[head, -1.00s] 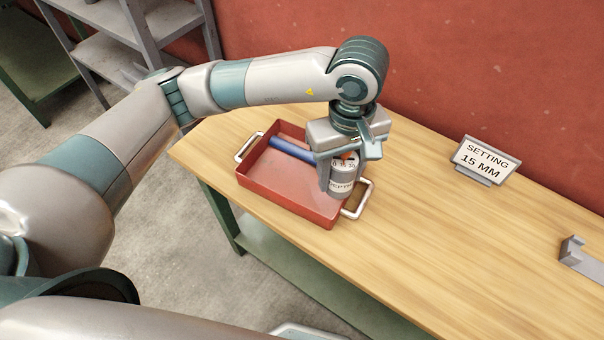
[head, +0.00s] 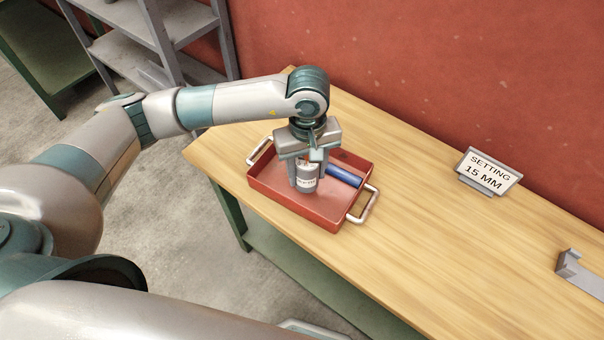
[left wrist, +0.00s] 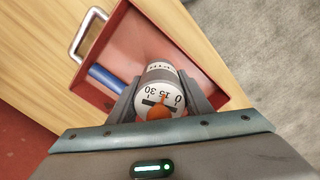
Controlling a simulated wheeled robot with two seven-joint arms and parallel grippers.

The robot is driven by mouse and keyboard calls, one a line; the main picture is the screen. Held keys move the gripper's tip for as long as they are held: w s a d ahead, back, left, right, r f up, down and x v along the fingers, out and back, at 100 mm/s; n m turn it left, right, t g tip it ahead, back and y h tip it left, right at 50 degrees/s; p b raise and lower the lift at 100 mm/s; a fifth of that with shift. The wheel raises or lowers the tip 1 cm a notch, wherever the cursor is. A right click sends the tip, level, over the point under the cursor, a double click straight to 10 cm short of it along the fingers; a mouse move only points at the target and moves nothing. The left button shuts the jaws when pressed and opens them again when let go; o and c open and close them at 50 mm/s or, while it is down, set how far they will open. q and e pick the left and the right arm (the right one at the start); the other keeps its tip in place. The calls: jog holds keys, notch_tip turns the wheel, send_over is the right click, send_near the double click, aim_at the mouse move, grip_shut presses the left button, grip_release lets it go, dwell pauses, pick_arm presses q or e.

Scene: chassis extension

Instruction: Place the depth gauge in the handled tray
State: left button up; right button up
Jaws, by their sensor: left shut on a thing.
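The depth gauge (head: 306,180) is a grey cylinder with a white label band. The tray is red with a metal handle at each end. I cannot tell whether the gauge's bottom touches the tray floor. My right gripper is not in view.
A blue cylinder (head: 344,176) lies in the tray, right of the gauge. A sign (head: 488,171) reading "SETTING 15 MM" stands near the wall. A grey bracket (head: 580,272) sits at the table's right. The table (head: 430,220) between them is clear.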

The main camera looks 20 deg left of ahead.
aim_at(302, 180)
pick_arm(q)
jog(key=shift+w+a+f, duration=0.3)
jog(key=shift+a+f, duration=0.15)
jog(key=shift+a, duration=0.25)
jog(key=shift+f+p, duration=0.5)
jog(key=shift+p, duration=0.05)
notch_tip(302, 180, down, 2)
jog(key=shift+p, duration=0.5)
jog(key=shift+f, duration=0.45)
jog(key=shift+f, duration=0.1)
